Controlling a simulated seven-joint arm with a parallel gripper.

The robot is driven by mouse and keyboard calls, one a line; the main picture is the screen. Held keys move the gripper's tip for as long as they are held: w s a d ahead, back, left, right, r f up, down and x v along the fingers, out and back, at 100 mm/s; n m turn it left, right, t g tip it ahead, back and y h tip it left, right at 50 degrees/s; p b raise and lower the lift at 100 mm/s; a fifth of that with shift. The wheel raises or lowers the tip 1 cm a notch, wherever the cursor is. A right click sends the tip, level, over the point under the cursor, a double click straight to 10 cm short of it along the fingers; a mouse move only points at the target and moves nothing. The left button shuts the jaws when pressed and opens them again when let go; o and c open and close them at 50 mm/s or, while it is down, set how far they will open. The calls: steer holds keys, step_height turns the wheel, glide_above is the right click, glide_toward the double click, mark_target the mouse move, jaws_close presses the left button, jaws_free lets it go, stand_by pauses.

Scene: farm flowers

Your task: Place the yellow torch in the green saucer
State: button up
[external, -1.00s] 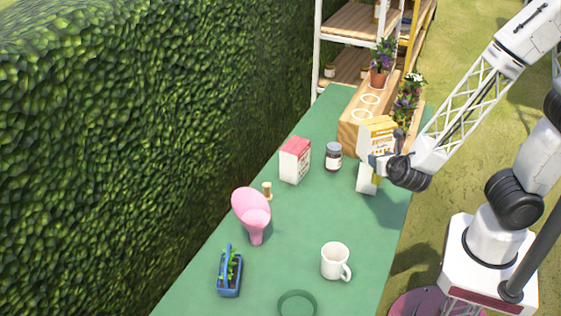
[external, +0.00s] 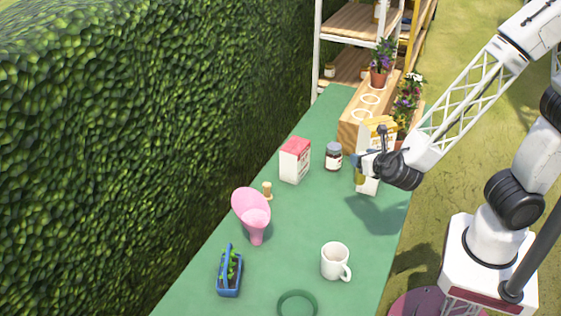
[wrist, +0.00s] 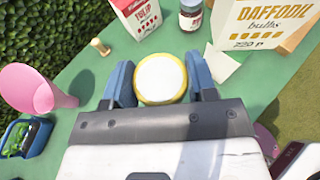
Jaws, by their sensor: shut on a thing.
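The yellow torch (wrist: 161,78) is between the two blue fingers of my gripper (wrist: 160,88) in the wrist view, with its round, pale end facing the camera. My gripper is shut on it. In the external view my gripper (external: 370,167) is over the right side of the table, in front of the daffodil bulb box, and the torch shows only as a small yellowish patch (external: 358,178). A green ring-shaped dish (external: 297,294), which looks like the green saucer, lies at the bottom edge of the external view, partly cut off. It is well away from my gripper.
A white mug (external: 334,262), a pink scoop-like vessel (external: 252,209) and a blue planter (external: 230,273) stand on the green table (external: 290,225). A red-and-white box (external: 295,161), a dark jar (external: 333,157) and the daffodil box (wrist: 258,20) stand farther back. A hedge borders the left.

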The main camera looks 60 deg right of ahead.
steer(key=w+a+n+t+y, duration=0.1)
steer(key=w+a+n+y, duration=0.2)
steer(key=a, duration=1)
steer(key=w+a+n+t+y, duration=0.2)
steer(key=w+a, duration=0.1)
steer(key=a, duration=1)
steer(key=s+a+n+y, duration=0.3)
steer(key=a+y, duration=0.1)
steer(key=a, duration=1.1)
steer(key=f, duration=0.5)
steer(key=shift+w+a+f, duration=0.2)
steer(key=shift+w+f, duration=0.05)
steer(key=shift+w, duration=0.05)
steer(key=shift+f, duration=2.95)
steer(key=shift+f, duration=2.05)
